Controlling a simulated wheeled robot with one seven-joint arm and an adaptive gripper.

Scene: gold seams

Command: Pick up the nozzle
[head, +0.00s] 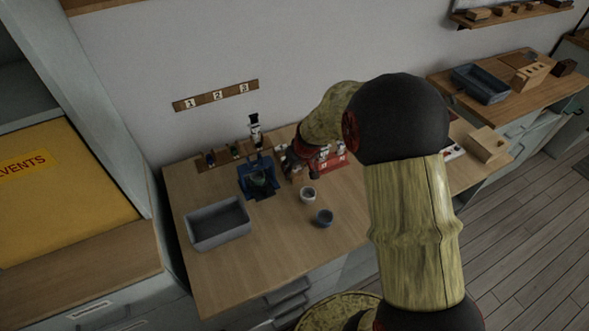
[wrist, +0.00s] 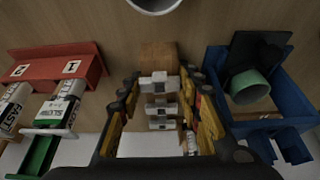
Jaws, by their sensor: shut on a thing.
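My gripper (head: 292,162) is at the back of the wooden workbench, between a blue holder and a red rack. In the wrist view my gripper (wrist: 167,100) has its dark and yellow fingers on either side of a pale, ridged piece (wrist: 160,108), which looks like the nozzle. The fingers are shut on it. A small wooden block (wrist: 158,56) shows just beyond it. In the head view my gripper hides the nozzle. I cannot tell whether it is clear of the bench.
The blue holder (wrist: 215,75) with a green cup (wrist: 248,88) stands close on one side. The red rack (wrist: 60,62) with white tubes stands on the other. Two small cups (head: 307,195) (head: 323,217) and a grey bin (head: 218,224) are nearer the front.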

